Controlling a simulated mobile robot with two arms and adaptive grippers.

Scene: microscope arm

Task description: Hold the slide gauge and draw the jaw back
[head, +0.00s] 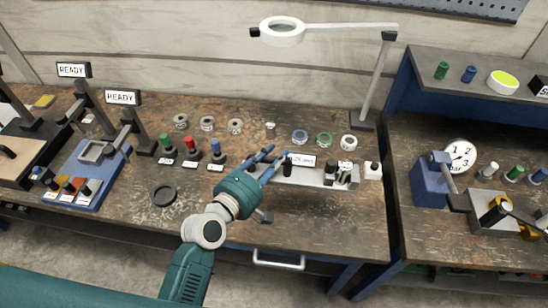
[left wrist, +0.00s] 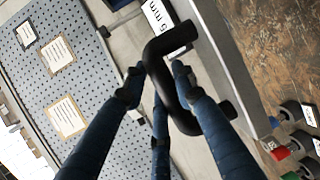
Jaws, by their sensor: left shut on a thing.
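The slide gauge (head: 310,176) is a grey metal bar lying on the bench, with a white mm label (head: 302,161) and black parts toward its right end (head: 344,174). Its label also shows, cut off, in the left wrist view (left wrist: 158,16). My left gripper (head: 274,160) is at the left part of the gauge. In the left wrist view its blue fingers (left wrist: 157,80) are closed about a black bent handle (left wrist: 172,42) on the gauge. The handle is partly covered by the fingers. Which part is the sliding jaw I cannot tell for sure. My right gripper is not in view.
Red, green and blue knobs (head: 189,150) stand left of the gripper. Several rings (head: 300,137) lie behind the gauge. A white block (head: 373,170) stands at its right end. A lamp (head: 283,31) hangs above. The bench front (head: 310,225) is clear.

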